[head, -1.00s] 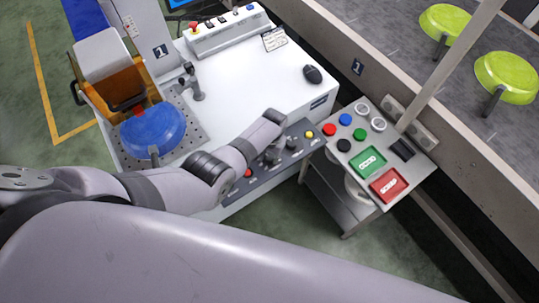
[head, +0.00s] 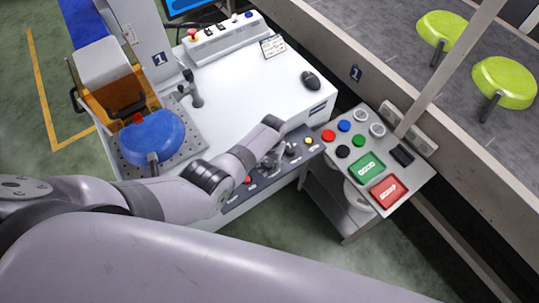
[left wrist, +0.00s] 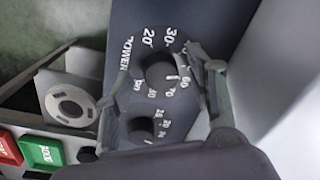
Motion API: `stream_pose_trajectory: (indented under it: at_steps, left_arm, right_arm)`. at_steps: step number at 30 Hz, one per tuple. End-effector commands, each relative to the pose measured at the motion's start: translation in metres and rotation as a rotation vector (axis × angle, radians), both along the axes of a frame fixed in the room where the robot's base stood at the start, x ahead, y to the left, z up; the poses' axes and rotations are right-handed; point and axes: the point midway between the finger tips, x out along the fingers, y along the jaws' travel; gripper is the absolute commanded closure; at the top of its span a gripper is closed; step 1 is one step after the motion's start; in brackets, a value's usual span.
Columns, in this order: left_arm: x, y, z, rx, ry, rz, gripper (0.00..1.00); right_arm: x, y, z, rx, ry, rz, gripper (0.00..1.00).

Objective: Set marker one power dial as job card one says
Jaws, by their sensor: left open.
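Marker one is the white machine (head: 265,85) with a "1" label. Its dark control strip (head: 233,203) runs along the front edge. My left gripper (head: 271,158) is over this strip, pointing down. In the left wrist view, the black power dial (left wrist: 160,70) has a ring of white numbers and the word "POWER". The open fingers of my left gripper (left wrist: 162,92) stand on either side of the dial, with no clear contact visible. A second, smaller dial (left wrist: 142,127) is just below. The job card (head: 273,46) lies at the back of the machine top, too small to read.
A blue pan (head: 152,138) sits on the marker's plate. The conveyor (head: 395,55) with green pans is at the right.

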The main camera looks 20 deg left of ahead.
Motion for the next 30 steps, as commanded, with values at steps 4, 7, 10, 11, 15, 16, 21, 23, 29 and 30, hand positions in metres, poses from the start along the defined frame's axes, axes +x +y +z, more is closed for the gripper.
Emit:
stream_pose_trajectory:
  at_steps: [4, 7, 10, 11, 15, 16, 21, 23, 29, 30]
  left_arm:
    - [0.001, -0.001, 0.011, -0.001, -0.004, 0.000, 0.49]
    - [0.000, -0.001, 0.022, -0.001, -0.004, 0.000, 0.49]
    - [0.000, -0.002, 0.037, -0.001, -0.005, 0.000, 0.49]
    - [0.000, -0.003, 0.042, -0.001, -0.005, 0.000, 0.49]
    - [0.000, -0.004, 0.066, -0.001, -0.005, 0.000, 0.49]
    - [0.000, -0.004, 0.072, -0.001, -0.005, 0.000, 0.49]
    - [0.000, -0.005, 0.098, -0.001, -0.004, 0.000, 0.49]
    - [0.000, -0.006, 0.105, -0.001, -0.004, 0.000, 0.49]
    - [-0.001, -0.006, 0.116, 0.000, 0.000, 0.000, 0.49]
    - [-0.001, -0.006, 0.117, 0.000, 0.000, 0.000, 0.49]
  right_arm:
    - [0.000, 0.002, 0.000, 0.002, 0.000, -0.001, 0.49]
    - [0.000, 0.003, 0.000, 0.003, 0.001, -0.001, 0.49]
    - [0.000, 0.003, 0.000, 0.004, 0.001, -0.001, 0.49]
    - [0.000, 0.003, 0.000, 0.004, 0.001, -0.002, 0.49]
    - [0.000, 0.004, 0.000, 0.004, 0.001, -0.002, 0.49]
    - [0.000, 0.004, 0.000, 0.004, 0.001, -0.002, 0.49]
    - [0.000, 0.004, 0.000, 0.004, 0.001, -0.002, 0.49]
    - [0.000, 0.004, 0.000, 0.004, 0.001, -0.002, 0.49]
    - [0.000, 0.004, 0.000, 0.004, 0.000, -0.002, 0.49]
    - [0.000, 0.004, 0.000, 0.004, 0.000, -0.002, 0.49]
